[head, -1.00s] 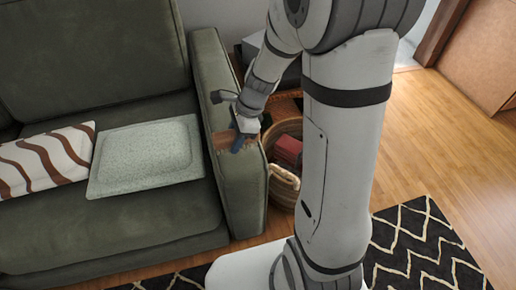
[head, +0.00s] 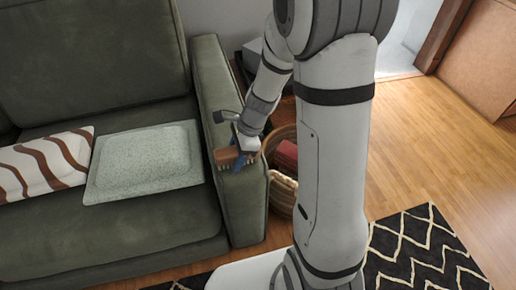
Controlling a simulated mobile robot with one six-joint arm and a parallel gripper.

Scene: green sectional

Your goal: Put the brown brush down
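The brown brush (head: 226,155) is at the top of the green sofa's right armrest (head: 243,205), towards its front end. My gripper (head: 240,162) is at the brush, with its blue fingers against the brush's middle and pointing down. The fingers appear closed around the brush.
A wicker basket (head: 284,200) with a red item (head: 287,154) stands right of the armrest. A pale green cushion (head: 145,162) and a striped pillow (head: 42,165) lie on the seat. A black patterned rug (head: 425,250) covers the floor at right.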

